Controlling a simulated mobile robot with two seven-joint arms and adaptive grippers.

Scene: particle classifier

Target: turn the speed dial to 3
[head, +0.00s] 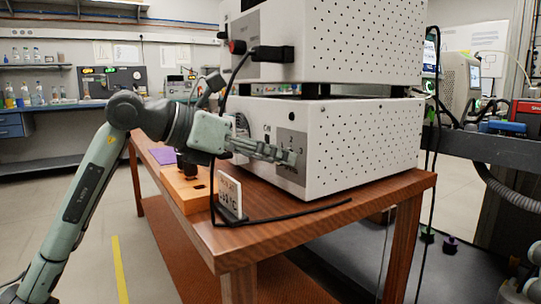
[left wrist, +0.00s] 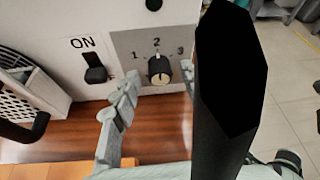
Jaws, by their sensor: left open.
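The speed dial (left wrist: 159,72) is a round black knob with a white pointer mark, on a grey panel (left wrist: 130,44) marked 1, 2 and 3. Its white mark points up, about toward the 2. My left gripper (head: 291,156) is open at the panel on the front of the lower white box (head: 350,140). In the left wrist view, one finger is left of the dial and the tip of the other shows to its right, mostly hidden behind a black shape. I cannot tell whether the fingers touch the dial.
An ON switch (left wrist: 95,72) sits left of the dial panel. A second white box (head: 340,45) with a black plug and cable stands above. On the wooden table (head: 275,230) are an orange block (head: 186,190), a small white sign (head: 229,194) and a black cable.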

